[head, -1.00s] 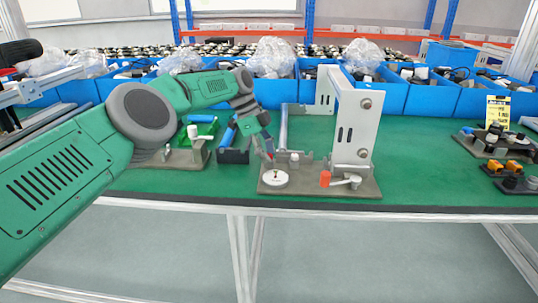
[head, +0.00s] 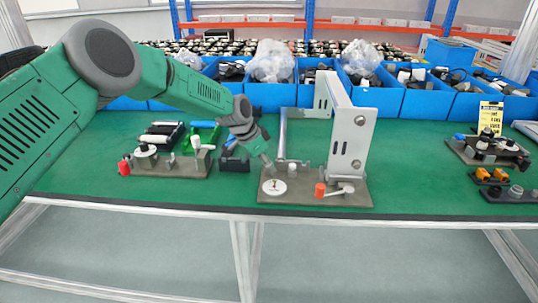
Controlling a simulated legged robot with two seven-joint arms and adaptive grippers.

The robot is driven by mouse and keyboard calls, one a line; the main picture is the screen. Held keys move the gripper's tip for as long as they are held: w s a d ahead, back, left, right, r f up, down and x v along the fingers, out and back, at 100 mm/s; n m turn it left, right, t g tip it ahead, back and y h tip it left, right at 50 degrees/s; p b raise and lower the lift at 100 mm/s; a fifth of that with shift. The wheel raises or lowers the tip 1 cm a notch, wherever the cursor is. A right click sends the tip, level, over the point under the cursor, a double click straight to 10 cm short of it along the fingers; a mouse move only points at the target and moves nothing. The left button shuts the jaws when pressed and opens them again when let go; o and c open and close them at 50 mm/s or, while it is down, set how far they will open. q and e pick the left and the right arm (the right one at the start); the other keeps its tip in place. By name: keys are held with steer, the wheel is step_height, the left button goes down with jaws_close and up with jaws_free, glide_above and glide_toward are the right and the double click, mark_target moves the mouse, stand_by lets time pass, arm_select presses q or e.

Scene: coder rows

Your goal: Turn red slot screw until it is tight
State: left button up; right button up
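A grey-brown fixture plate (head: 350,199) lies near the table's front edge. A round white disc (head: 267,189) sits on its left end, with a tiny dark reddish mark (head: 275,185) at its middle. The mark may be the red slot screw; its slot is too small to see. My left gripper (head: 268,166) comes down from the upper left, its tip just above and behind the disc. It appears apart from the mark. Its fingers are too small to tell open from shut. My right gripper is out of view.
A tall grey bracket (head: 352,140) rises right of the disc. An orange-red knob (head: 320,190) and white lever stand on the plate's front. Another fixture with a red knob (head: 124,168) lies left. Blue bins (head: 378,100) line the back.

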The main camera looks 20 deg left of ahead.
arm_select(q)
steer(key=shift+n+t+p, duration=0.3)
steer(key=shift+n+p, duration=0.1)
steer(key=shift+n, duration=0.3)
steer(key=n+y+p, duration=0.1)
steer(key=n+p, duration=0.2)
steer(key=shift+d+r+n+t+y, duration=0.1)
steer(key=shift+r+n+t+y, duration=0.1)
steer(key=shift+n+t+y, duration=0.15)
steer(key=shift+n+y, duration=0.35)
steer(key=shift+n, duration=0.3)
steer(key=shift+d+f+n+t+y, duration=0.15)
steer(key=shift+n+t+y, duration=0.15)
steer(key=shift+n, duration=0.4)
steer(key=shift+f+n+y, duration=0.1)
steer(key=shift+n+y, duration=0.3)
steer(key=shift+n, duration=0.3)
steer(key=shift+d+n+y+b, duration=0.15)
steer(key=shift+n+y+b, duration=0.35)
steer(key=shift+n, duration=0.6)
steer(key=shift+a, duration=0.35)
